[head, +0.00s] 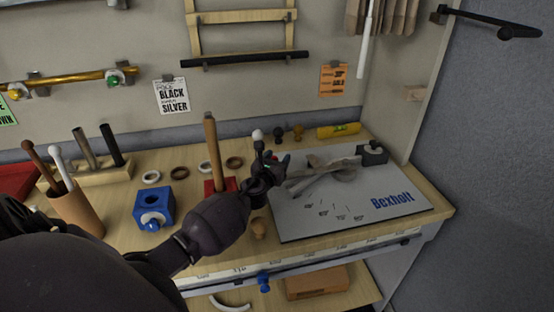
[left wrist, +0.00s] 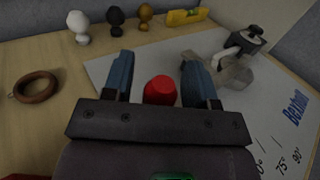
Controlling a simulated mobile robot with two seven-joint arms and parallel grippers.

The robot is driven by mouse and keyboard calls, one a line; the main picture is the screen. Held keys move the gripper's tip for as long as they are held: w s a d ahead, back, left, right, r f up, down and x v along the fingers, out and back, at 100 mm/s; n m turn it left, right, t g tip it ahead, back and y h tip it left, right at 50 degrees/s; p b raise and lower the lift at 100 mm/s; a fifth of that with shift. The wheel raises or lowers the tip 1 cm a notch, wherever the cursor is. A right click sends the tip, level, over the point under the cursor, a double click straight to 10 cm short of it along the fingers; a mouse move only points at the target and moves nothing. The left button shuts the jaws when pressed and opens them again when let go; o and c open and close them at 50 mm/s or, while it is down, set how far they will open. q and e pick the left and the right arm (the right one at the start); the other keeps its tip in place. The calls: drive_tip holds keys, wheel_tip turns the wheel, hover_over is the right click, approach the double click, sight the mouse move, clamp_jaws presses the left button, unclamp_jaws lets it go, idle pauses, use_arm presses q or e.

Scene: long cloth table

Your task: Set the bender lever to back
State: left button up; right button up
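The bender is a grey metal piece (head: 325,174) on a light grey board (head: 410,190) marked "Bexholt" with angle marks; it also shows in the left wrist view (left wrist: 234,70). A red knob (left wrist: 160,91), which looks like the end of the bender lever, sits between the fingers of my left gripper (left wrist: 158,78). Gaps show on both sides of the knob, so the fingers are open around it. In the head view my left gripper (head: 275,160) is at the board's back left corner and hides most of the lever. My right gripper is not in view.
A black block (head: 373,153) stands at the board's back right. White, black and wooden knobs (head: 298,132) and a yellow level (head: 338,131) line the back. A wooden rod (head: 212,150) stands upright on a red base, left of my gripper. The board's front is clear.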

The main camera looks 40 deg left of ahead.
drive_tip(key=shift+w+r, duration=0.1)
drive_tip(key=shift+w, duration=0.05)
use_arm(q)
drive_tip(key=shift+s+d, duration=0.1)
drive_tip(key=shift+s, duration=0.2)
drive_tip(key=v, duration=1)
drive_tip(key=shift+p, duration=0.35)
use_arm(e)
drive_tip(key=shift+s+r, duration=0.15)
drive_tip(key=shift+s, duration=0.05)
use_arm(q)
drive_tip(key=shift+s, duration=0.1)
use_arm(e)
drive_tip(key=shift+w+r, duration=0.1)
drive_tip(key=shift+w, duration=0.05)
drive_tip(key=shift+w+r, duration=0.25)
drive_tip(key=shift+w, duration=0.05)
